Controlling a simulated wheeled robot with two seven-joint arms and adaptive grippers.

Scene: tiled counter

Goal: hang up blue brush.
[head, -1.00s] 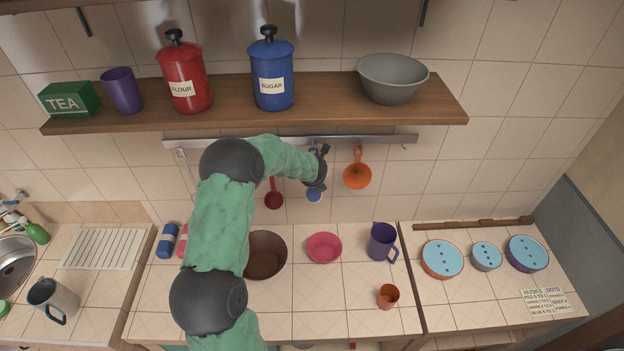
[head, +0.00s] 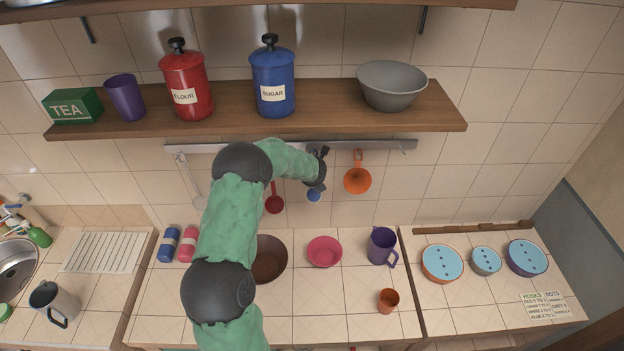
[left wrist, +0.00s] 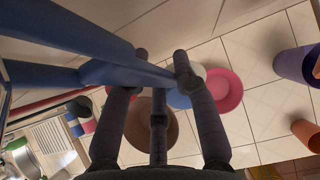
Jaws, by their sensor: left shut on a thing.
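The blue brush shows in the head view as a small blue end (head: 314,196) just below my left gripper (head: 318,170), under the wall rail (head: 290,146). My left arm hides most of the brush there. In the left wrist view, my left gripper (left wrist: 160,58) is shut on the brush's blue handle (left wrist: 120,73), which lies across the dark fingers. The brush is close to the rail, but I cannot tell whether it touches a hook. My right gripper is in neither view.
An orange ladle (head: 357,180) hangs right of my gripper, and a red ladle (head: 275,204) and a pale spatula (head: 191,182) hang left. The wooden shelf (head: 350,122) juts out above. A pink bowl (head: 324,252), brown bowl (head: 270,262) and purple mug (head: 382,247) stand below.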

